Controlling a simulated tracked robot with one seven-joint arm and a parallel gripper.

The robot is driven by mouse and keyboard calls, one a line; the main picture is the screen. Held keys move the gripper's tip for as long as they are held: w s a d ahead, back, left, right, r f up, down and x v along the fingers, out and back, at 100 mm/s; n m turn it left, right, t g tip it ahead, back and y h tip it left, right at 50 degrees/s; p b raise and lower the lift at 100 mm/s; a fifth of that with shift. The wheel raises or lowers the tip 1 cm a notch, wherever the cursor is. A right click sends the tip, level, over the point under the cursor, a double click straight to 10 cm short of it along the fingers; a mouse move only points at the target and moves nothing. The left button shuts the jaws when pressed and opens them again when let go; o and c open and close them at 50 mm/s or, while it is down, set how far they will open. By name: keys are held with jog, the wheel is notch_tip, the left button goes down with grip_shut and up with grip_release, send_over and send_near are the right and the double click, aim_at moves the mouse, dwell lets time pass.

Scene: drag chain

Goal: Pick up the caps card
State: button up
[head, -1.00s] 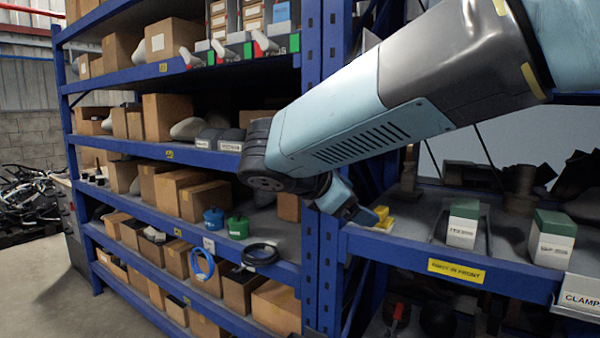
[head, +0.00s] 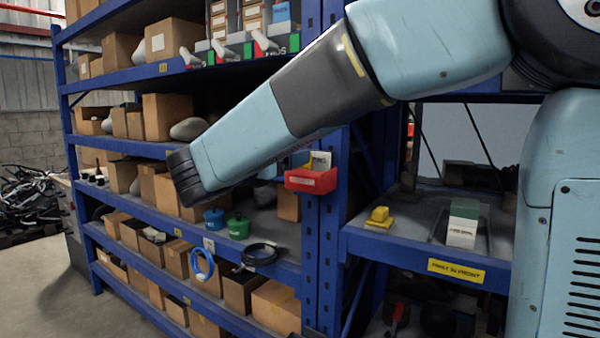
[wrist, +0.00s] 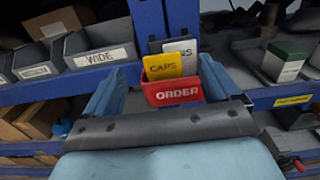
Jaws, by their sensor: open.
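The caps card is a yellow card marked CAPS (wrist: 168,67) in the wrist view. It stands upright in a red holder marked ORDER (wrist: 172,93), its lower part hidden inside. A pale card ending in NS (wrist: 181,47) stands just behind it. My gripper (wrist: 161,72) is open, with one finger left of the holder and one right of it; nothing is visibly gripped. In the head view the red holder (head: 311,181) is on the blue rack post, with a pale card (head: 321,161) showing above it. My arm hides the gripper there.
Grey bins, one marked WIDE (wrist: 100,57), line the shelf left of the holder. A green-and-white box (wrist: 287,62) stands on the right shelf. A yellow block (head: 379,217) is on that shelf too. The blue post (head: 325,240) is beside the holder.

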jog(key=shift+f+x, duration=0.15)
jog(key=shift+x, duration=1.65)
jog(key=shift+f+x, duration=0.2)
jog(key=shift+x, duration=1.55)
jog(key=c, duration=1)
jog(key=shift+c, duration=0.2)
jog(key=shift+r, duration=0.15)
